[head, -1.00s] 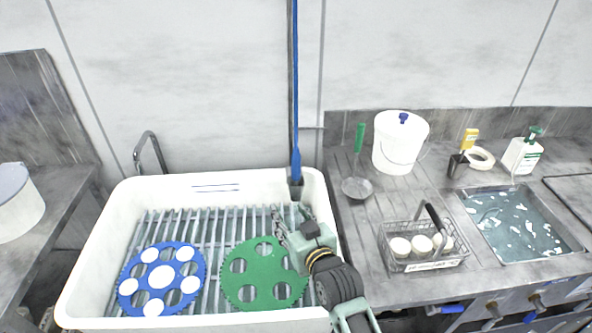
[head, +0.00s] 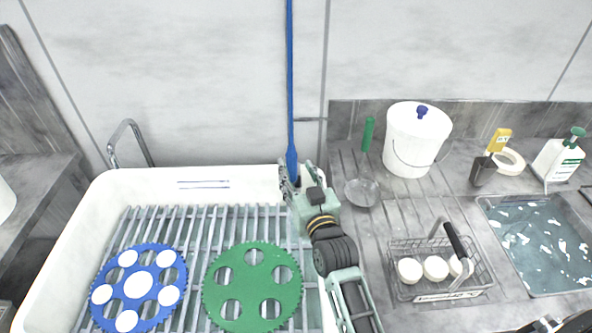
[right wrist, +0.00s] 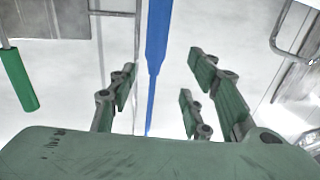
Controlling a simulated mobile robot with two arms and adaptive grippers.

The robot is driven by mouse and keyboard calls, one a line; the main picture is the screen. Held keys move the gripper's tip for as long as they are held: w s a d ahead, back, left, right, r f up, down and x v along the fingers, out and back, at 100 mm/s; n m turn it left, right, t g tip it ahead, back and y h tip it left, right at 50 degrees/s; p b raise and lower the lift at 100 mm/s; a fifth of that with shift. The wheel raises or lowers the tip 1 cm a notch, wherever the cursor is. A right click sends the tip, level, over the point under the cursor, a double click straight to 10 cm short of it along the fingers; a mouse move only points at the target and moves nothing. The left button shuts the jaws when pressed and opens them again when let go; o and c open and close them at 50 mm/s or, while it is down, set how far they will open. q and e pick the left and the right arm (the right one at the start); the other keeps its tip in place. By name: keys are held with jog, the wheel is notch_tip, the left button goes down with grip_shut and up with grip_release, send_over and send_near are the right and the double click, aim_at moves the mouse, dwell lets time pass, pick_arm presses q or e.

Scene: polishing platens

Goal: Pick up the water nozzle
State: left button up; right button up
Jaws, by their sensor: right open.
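The water nozzle (head: 292,158) is a slim blue wand on a blue line that runs up the wall, upright at the back rim of the white sink. My right gripper (head: 289,177) is at the nozzle's lower part, over the back rim. In the right wrist view the blue nozzle (right wrist: 157,45) passes upright between the spread fingers of the open right gripper (right wrist: 160,95). I cannot tell whether any finger touches it. The holder at its lower end is hidden by the gripper. My left gripper is not in view.
The white sink (head: 75,225) has a slatted rack with a blue disc (head: 155,277) and a green disc (head: 250,285). A metal faucet (head: 125,140) is at its back left. On the right counter are a white bucket (head: 412,145), a wire basket (head: 400,250) and a water basin (head: 540,250).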

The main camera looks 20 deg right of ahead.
aim_at(294, 170)
jog(key=f+b, duration=0.2)
jog(key=w+f+b, duration=0.1)
jog(key=f+b, duration=0.1)
jog(key=f, duration=0.1)
jog(key=shift+f, duration=0.1)
jog(key=w, duration=0.4)
jog(key=w+d+p, duration=0.1)
jog(key=w, duration=0.1)
jog(key=shift+w, duration=0.5)
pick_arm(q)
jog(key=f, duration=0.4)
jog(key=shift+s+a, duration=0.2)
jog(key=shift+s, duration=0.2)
pick_arm(e)
jog(key=shift+c, duration=0.2)
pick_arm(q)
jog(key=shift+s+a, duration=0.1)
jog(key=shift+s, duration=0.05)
pick_arm(e)
grip_shut()
